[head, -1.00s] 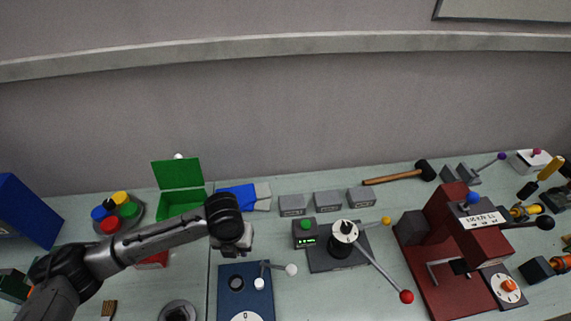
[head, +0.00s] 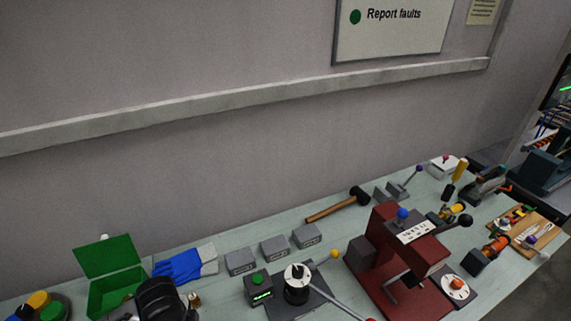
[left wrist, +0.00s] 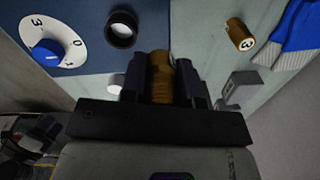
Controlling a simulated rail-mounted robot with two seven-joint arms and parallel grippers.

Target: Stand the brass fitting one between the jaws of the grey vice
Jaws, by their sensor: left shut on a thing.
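My left gripper (left wrist: 163,78) is shut on a ribbed brass fitting (left wrist: 162,76) in the left wrist view. Its number does not show. The grey vice (head: 385,194), with a purple-knobbed handle, stands at the back right of the bench, far from my left arm. My left wrist is at the bottom left of the head view, with its fingers hidden. My right gripper is not in view.
A red press (head: 388,262) stands in front of the vice. A mallet (head: 338,204) lies to the vice's left. Grey blocks (head: 273,248), blue gloves (head: 180,267) and an open green box (head: 108,270) line the back. A long red-ended lever (head: 340,302) sticks out at the front.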

